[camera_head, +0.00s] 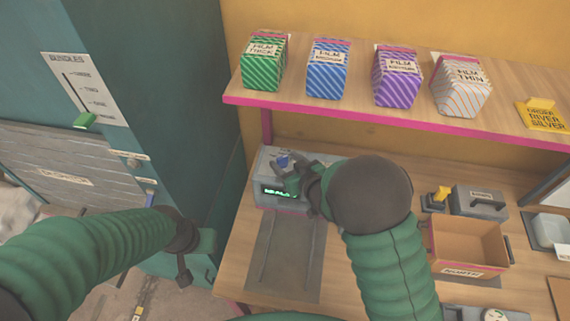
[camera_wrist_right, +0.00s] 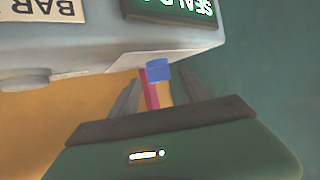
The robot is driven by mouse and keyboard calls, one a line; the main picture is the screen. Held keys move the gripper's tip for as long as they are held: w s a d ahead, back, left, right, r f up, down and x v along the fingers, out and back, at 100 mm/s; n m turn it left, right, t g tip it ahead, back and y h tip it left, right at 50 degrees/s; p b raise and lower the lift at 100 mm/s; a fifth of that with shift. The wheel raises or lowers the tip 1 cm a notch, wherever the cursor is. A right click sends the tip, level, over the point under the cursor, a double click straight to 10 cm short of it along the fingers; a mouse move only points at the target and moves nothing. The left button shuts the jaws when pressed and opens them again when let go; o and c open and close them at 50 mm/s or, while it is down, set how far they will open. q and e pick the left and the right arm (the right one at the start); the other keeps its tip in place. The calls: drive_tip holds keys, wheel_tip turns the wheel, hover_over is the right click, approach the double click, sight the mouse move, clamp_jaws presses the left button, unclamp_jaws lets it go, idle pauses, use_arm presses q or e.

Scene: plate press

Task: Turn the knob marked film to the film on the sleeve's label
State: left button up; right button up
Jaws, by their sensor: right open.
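A grey sealing machine (camera_head: 262,165) with a lit green display (camera_head: 280,191) stands on the bench. A small blue knob (camera_head: 283,160) is on it; its marking is too small to read. My right gripper (camera_head: 288,181) is open at the machine's front and partly covers it. In the wrist view, a blue piece (camera_wrist_right: 159,71) shows between the open fingers of my right gripper (camera_wrist_right: 160,92), below the machine's edge; I cannot tell whether they touch. My left gripper (camera_head: 184,268) hangs low on the left, jaws unclear. I cannot make out the sleeve with its label.
Striped film packs in green (camera_head: 265,65), blue (camera_head: 328,70), purple (camera_head: 397,78) and white (camera_head: 460,88) stand on the shelf above. A cardboard box (camera_head: 468,245) is right of my right arm. A teal cabinet (camera_head: 170,80) stands left. A dark mat (camera_head: 283,260) lies before the machine.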

drive_tip(key=shift+x, duration=0.95)
drive_tip(key=shift+s+d+r, duration=0.1)
drive_tip(key=shift+s+d, duration=0.1)
drive_tip(key=shift+d, duration=0.05)
drive_tip(key=shift+c, duration=0.6)
drive_tip(key=shift+d, duration=0.1)
drive_tip(key=shift+c, duration=1.2)
drive_tip(key=c, duration=0.5)
drive_tip(key=shift+s+a, duration=0.1)
drive_tip(key=shift+a, duration=0.1)
clamp_jaws()
